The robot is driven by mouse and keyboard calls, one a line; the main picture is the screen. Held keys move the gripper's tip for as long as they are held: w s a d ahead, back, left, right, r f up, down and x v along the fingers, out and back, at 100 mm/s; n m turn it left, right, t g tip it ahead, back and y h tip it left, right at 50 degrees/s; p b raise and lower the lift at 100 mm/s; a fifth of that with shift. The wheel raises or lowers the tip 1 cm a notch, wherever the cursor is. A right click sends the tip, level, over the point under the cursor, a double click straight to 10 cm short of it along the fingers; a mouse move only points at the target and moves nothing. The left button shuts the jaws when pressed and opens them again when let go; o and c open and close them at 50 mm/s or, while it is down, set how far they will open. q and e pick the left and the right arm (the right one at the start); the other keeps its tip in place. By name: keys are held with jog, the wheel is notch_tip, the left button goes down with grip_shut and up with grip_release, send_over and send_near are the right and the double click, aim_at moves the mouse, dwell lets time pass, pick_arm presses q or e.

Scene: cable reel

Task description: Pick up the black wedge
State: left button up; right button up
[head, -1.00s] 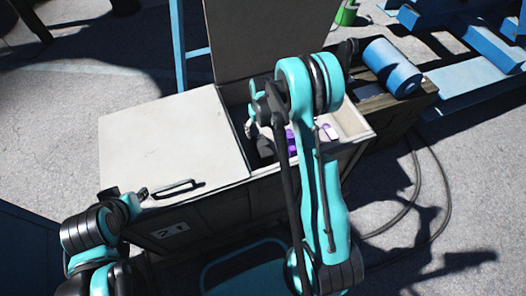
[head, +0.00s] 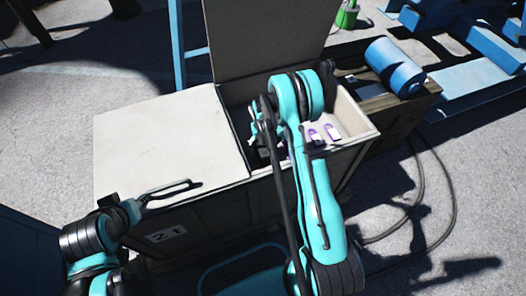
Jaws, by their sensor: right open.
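The open compartment of the large box (head: 352,122) is at the middle of the head view. My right arm reaches over its front wall, and my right gripper (head: 258,132) is down inside at the left part of the compartment, open and largely hidden by its own arm. A dark shape shows below it, but I cannot tell whether this is the black wedge; no wedge shows clearly. My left gripper (head: 128,204) is at the front left of the box, close to the lid handle; its fingers are not clear.
Small white and purple items (head: 332,131) lie in the compartment right of my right arm. The closed pale lid (head: 165,140) covers the left half; a raised lid (head: 262,40) stands behind. A blue cylinder (head: 394,68) rests on a dark crate at right.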

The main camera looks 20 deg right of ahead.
jog(key=shift+r, duration=0.1)
grip_shut()
